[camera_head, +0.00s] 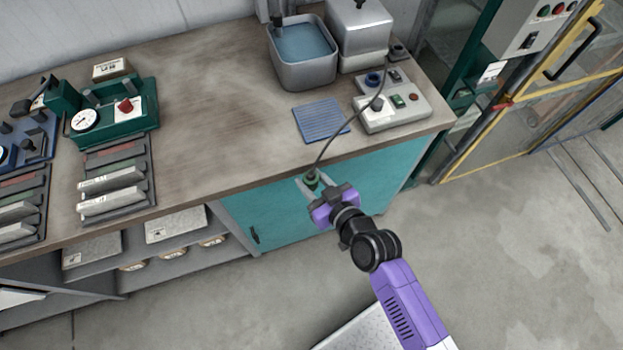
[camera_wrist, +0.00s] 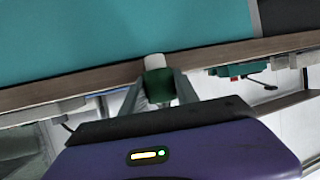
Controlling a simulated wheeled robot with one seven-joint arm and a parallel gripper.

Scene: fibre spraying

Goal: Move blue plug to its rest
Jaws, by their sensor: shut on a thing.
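My gripper (camera_head: 318,192) is shut on a green plug (camera_head: 312,179) with a dark cable, held in front of the bench's front edge. In the wrist view the plug (camera_wrist: 158,84) sits between my two fingers (camera_wrist: 160,95), its white end pointing away from me. I see no plainly blue plug. The cable (camera_head: 338,132) runs from the held plug up past this box.
A blue ribbed mat (camera_head: 321,120) lies left of the box. A water basin (camera_head: 303,55) and a metal container (camera_head: 358,35) stand behind. A green device with a dial (camera_head: 112,118) and racks stand at left. The bench middle (camera_head: 215,110) is clear.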

